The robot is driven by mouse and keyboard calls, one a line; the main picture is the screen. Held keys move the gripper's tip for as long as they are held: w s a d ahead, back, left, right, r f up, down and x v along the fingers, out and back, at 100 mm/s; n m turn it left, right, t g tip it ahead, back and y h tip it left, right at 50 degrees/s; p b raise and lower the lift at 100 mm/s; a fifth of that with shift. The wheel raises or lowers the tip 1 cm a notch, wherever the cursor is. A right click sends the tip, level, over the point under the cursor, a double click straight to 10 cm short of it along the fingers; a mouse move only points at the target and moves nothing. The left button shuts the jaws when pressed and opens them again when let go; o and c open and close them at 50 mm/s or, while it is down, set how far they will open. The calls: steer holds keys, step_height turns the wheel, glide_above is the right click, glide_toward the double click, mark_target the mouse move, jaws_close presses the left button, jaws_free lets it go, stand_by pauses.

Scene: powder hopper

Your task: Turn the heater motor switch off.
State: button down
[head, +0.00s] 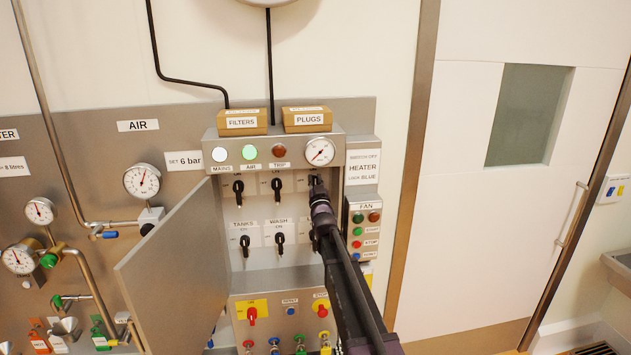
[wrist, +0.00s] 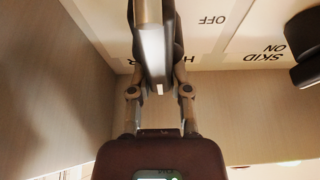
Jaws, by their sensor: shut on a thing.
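The heater motor switch (head: 313,180) is a dark rotary handle at the right end of the upper switch row inside the open cabinet. My gripper (head: 318,192) reaches it from below and covers most of it. In the wrist view, where the labels appear upside down, my gripper (wrist: 158,50) is shut on the switch's handle (wrist: 154,65), which carries a small white mark. An OFF label (wrist: 213,20) shows beside it, and the heater label is mostly hidden behind the fingers. The handle's exact pointing direction is hard to tell.
The cabinet door (head: 170,265) stands open to the left. Other black switches (head: 238,190) sit in two rows nearby; the neighbouring skid switch (wrist: 306,45) is close. A fan button box (head: 365,230) is right of the cabinet, and a gauge (head: 320,151) is above.

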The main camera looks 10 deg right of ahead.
steer(key=shift+n+y, duration=0.4)
steer(key=shift+n, duration=0.2)
steer(key=shift+a+f+n+g+y+p, duration=0.15)
steer(key=shift+n+y, duration=0.4)
steer(key=shift+n, duration=0.65)
steer(key=shift+a+r+n+g+y+p, duration=0.15)
steer(key=shift+n+y, duration=0.45)
steer(key=shift+n, duration=0.6)
steer(key=shift+a+f+n+g+y+p, duration=0.15)
steer(key=shift+n+y, duration=0.4)
steer(key=shift+n, duration=0.65)
steer(key=c, duration=0.6)
jaws_free()
steer(key=shift+o, duration=0.2)
